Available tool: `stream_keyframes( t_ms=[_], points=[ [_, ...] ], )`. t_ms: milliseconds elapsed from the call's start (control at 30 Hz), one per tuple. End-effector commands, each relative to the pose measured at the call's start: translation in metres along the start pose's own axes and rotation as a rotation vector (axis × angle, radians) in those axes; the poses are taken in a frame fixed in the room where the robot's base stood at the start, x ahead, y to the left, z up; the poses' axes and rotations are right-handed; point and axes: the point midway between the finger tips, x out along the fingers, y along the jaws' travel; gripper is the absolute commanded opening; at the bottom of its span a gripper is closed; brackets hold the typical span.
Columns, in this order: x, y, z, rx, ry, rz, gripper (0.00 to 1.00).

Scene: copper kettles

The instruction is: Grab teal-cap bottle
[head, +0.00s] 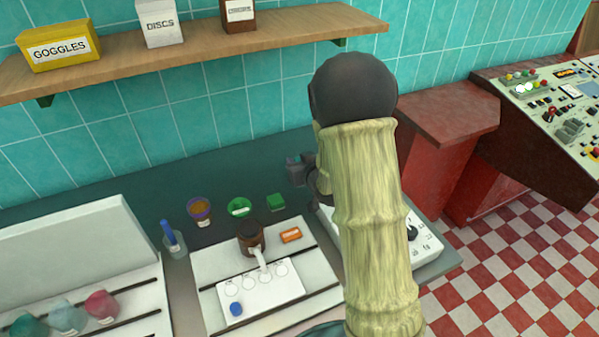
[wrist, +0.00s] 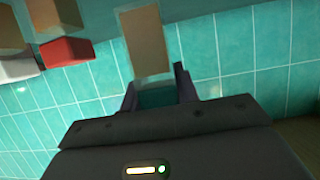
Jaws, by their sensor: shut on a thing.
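In the wrist view, my gripper (wrist: 158,92) has its two dark fingers closed on a dark teal piece (wrist: 157,98), which I take to be the cap of the teal-cap bottle. A tan-brown rectangular shape (wrist: 145,42) shows just past the fingertips, in line with the teal piece; I cannot tell whether it is part of the bottle. In the head view, my dark gripper (head: 300,170) shows partly, left of my arm and above the back of the counter.
A white tray (head: 215,262) holds a brown jar (head: 251,240) and an orange box (head: 291,235). Behind it stand a purple-rimmed jar (head: 200,211), a green dish (head: 239,207) and a green block (head: 276,202). A wooden shelf (head: 200,58) with boxes runs along the teal-tiled wall above.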

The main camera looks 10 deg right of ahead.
Motion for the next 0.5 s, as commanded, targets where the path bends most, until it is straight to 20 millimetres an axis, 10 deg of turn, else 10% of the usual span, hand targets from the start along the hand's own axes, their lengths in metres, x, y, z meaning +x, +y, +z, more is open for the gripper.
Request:
stream_keyframes(
  t_ms=[500],
  points=[
    [-0.016,0.0,-0.039,0.0,0.001,0.0,0.07]
  ],
)
